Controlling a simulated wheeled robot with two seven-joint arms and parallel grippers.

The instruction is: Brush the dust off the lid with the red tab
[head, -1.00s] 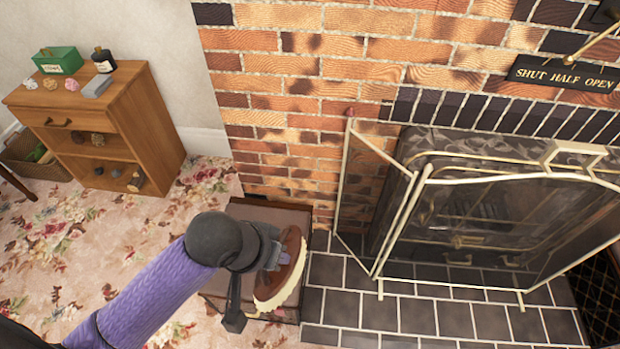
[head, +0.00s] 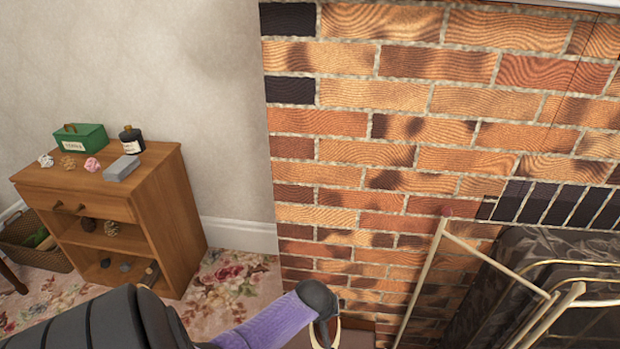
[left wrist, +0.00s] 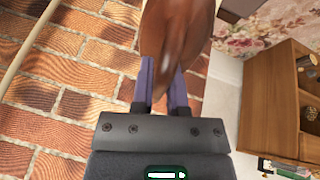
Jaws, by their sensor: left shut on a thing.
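My left gripper (left wrist: 163,70) is shut on a brush (left wrist: 176,38) with a brown wooden back, seen close and blurred in the left wrist view. In the head view my left arm reaches to the bottom middle, where only a thin light edge of the brush shows. A brown box top (head: 358,340) shows in part at the bottom edge, beside the brick wall. I cannot make out a lid with a red tab or any dust. My right gripper is not in view.
A wooden shelf unit (head: 160,215) stands at the left, with a green tin (head: 80,138), a dark bottle (head: 131,140) and a grey block (head: 121,168) on top. A wicker basket (head: 35,255) is beside it. A brass-framed fire screen (head: 432,275) stands at the right.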

